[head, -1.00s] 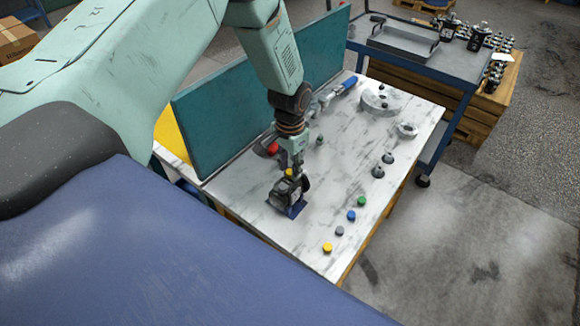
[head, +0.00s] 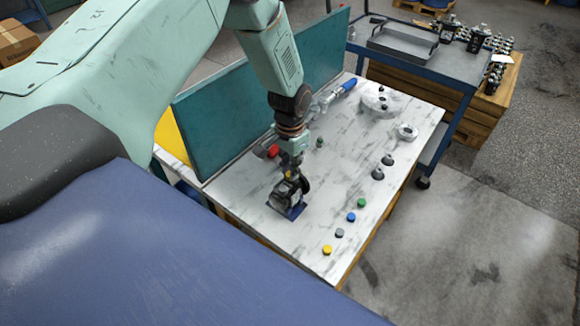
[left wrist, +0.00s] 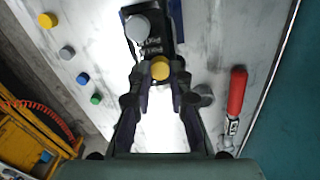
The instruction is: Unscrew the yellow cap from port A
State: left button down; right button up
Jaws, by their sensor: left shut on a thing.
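The black hydraulic motor (head: 287,194) stands on a small blue base on the light worktable. In the left wrist view the motor (left wrist: 150,45) lies just past my fingertips, with a grey round part on it. My left gripper (head: 292,172) reaches down over the motor from above. In the left wrist view the yellow cap (left wrist: 160,68) sits between the fingertips of my left gripper (left wrist: 160,74), which is shut on it. The cap's lower edge and the port under it are hidden. My right gripper is in neither view.
Loose caps lie on the table: yellow (head: 327,249), grey (head: 339,232), blue (head: 351,216) and green (head: 361,202). A red-handled tool (left wrist: 236,95) lies beside my gripper. A green panel (head: 230,110) stands along the table's back. A blue cart (head: 470,62) stands beyond.

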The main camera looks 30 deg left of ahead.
pick_arm(q)
jog(key=shift+r+n+p, duration=0.15)
jog(key=shift+n+p, duration=0.65)
jog(key=shift+n, duration=0.3)
jog(key=n+p, duration=0.1)
jog(key=n, duration=0.1)
jog(key=shift+n, duration=0.3)
jog(key=shift+n+p, duration=0.35)
jog(key=shift+n, duration=0.15)
jog(key=shift+n+p, duration=0.65)
jog(key=shift+n, duration=0.35)
jog(key=n+p, duration=0.1)
jog(key=n, duration=0.1)
jog(key=shift+n, duration=0.3)
